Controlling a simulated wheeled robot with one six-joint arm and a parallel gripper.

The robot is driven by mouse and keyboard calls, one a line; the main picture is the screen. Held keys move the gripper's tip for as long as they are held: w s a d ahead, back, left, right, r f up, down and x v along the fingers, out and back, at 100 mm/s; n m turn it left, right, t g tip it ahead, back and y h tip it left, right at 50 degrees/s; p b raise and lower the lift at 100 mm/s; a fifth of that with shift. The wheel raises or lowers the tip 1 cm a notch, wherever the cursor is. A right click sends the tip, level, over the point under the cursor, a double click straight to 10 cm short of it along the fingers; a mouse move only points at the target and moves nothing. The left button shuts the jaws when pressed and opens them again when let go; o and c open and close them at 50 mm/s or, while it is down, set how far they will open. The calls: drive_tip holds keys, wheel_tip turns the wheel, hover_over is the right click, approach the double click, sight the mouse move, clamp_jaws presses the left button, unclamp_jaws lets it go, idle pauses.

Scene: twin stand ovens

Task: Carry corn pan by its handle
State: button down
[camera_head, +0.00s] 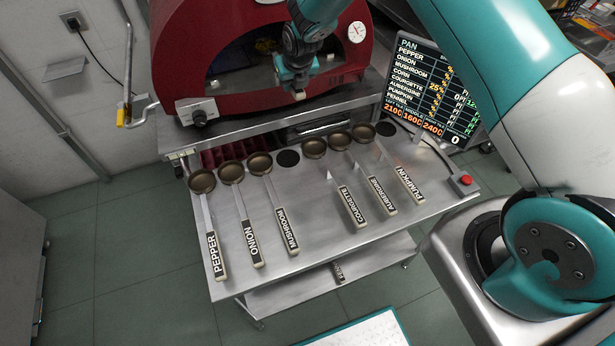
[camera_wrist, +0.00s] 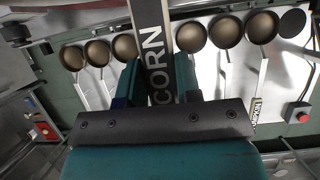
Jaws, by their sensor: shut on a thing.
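My gripper (camera_head: 297,88) is in front of the mouth of the red oven (camera_head: 190,50), above the back of the steel stand. It is shut on the dark handle of the corn pan, whose white CORN lettering shows in the wrist view (camera_wrist: 152,55) between the fingers. The handle runs up out of the top of that view. The corn pan's bowl is not visible in either view.
Pans labelled pepper (camera_head: 202,181), onion (camera_head: 231,172), mushroom (camera_head: 260,163), courgette (camera_head: 314,147), aubergine and pumpkin lie on the steel stand (camera_head: 300,200). Bare dark discs (camera_head: 289,158) show at two places. A screen (camera_head: 430,90) and red button (camera_head: 465,180) are at right.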

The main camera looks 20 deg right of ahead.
drive_tip(key=shift+w+a+f, duration=0.1)
drive_tip(key=shift+f, duration=0.05)
idle(0.3)
drive_tip(key=c, duration=0.7)
unclamp_jaws()
drive_tip(key=shift+c, duration=0.2)
drive_tip(key=b+v, duration=0.5)
drive_tip(key=v, duration=1.2)
drive_tip(key=shift+r, duration=0.2)
